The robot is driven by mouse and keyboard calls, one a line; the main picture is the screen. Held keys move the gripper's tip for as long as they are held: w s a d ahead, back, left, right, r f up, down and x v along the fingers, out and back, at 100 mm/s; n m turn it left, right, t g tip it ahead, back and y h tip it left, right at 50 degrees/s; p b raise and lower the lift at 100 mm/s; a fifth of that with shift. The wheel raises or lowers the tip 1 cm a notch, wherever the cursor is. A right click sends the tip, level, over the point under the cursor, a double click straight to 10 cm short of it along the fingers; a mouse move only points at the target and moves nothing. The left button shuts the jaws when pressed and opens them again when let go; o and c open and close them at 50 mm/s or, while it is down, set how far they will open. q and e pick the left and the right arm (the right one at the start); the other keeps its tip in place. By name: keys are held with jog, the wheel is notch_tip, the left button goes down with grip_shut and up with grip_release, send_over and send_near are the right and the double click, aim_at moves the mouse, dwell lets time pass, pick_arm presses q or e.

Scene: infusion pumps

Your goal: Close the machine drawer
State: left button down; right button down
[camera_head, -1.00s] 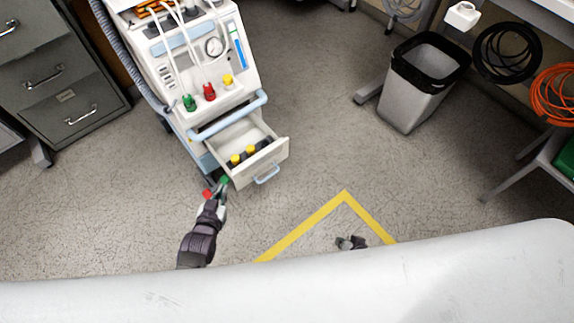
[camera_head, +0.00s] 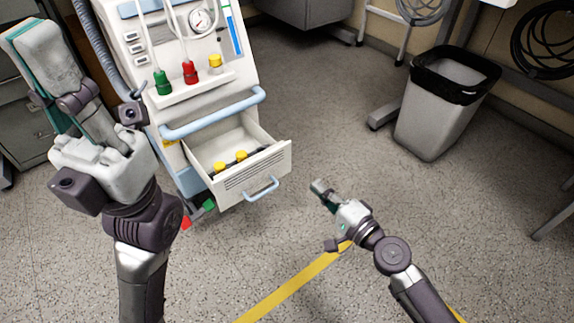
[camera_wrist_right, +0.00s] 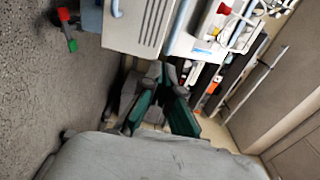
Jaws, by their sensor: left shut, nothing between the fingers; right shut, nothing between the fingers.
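The white machine (camera_head: 180,60) stands at the upper left of the head view. Its drawer (camera_head: 255,178) is pulled out, with a light blue handle (camera_head: 262,189) on its front and yellow-capped items inside. My right gripper (camera_head: 318,187) is shut and empty, to the right of the drawer front and apart from it. My left gripper (camera_head: 35,45) is shut and empty, raised close to the camera left of the machine, covering part of the cabinet behind.
A light blue bar (camera_head: 214,115) crosses the machine above the drawer. Red (camera_head: 186,222) and green (camera_head: 209,205) pedals sit low at its base. A grey bin (camera_head: 436,120) stands to the right. The floor before the drawer is clear, with a yellow line (camera_head: 295,285).

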aim_at(278, 150)
jog(key=x, duration=1.2)
jog(key=shift+w, duration=0.1)
jog(key=shift+w+a, duration=0.4)
jog(key=shift+w, duration=0.15)
jog(key=shift+w+a, duration=0.1)
